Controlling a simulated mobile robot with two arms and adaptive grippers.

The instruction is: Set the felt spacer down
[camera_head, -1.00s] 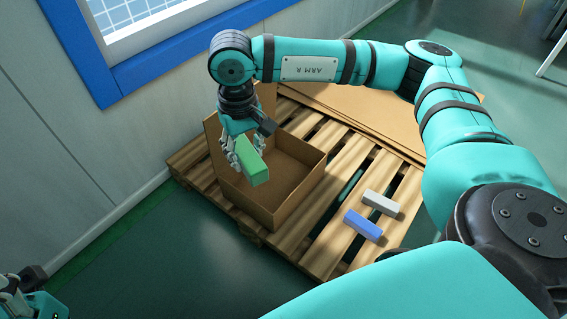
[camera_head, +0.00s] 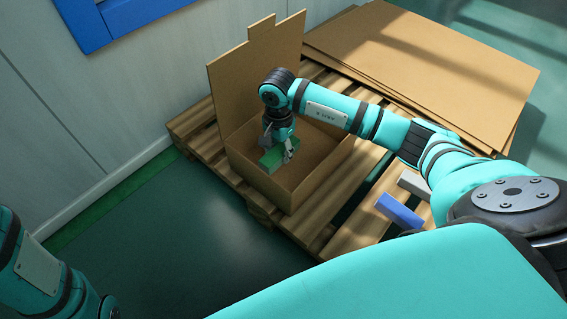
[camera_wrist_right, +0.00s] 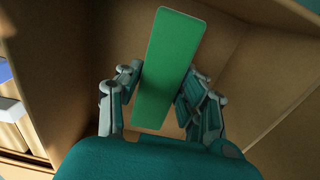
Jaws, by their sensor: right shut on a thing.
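The felt spacer, a long green block (camera_head: 282,163), is between the fingers of my right gripper (camera_head: 278,152). The gripper is shut on it and holds it inside the open cardboard box (camera_head: 262,184). In the right wrist view the green block (camera_wrist_right: 167,68) lies lengthwise between the two finger sets, with the box's brown walls (camera_wrist_right: 262,60) around it. I cannot tell whether the block touches the box floor. My left gripper is not in view; only part of my left arm shows at lower left.
The box stands on a wooden pallet (camera_head: 200,143) with its tall flap (camera_head: 250,75) upright at the back. Flat cardboard sheets (camera_head: 430,70) lie behind. A blue block (camera_head: 398,211) and a pale grey block (camera_head: 413,184) lie on the pallet at right, the grey one partly hidden by my arm.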

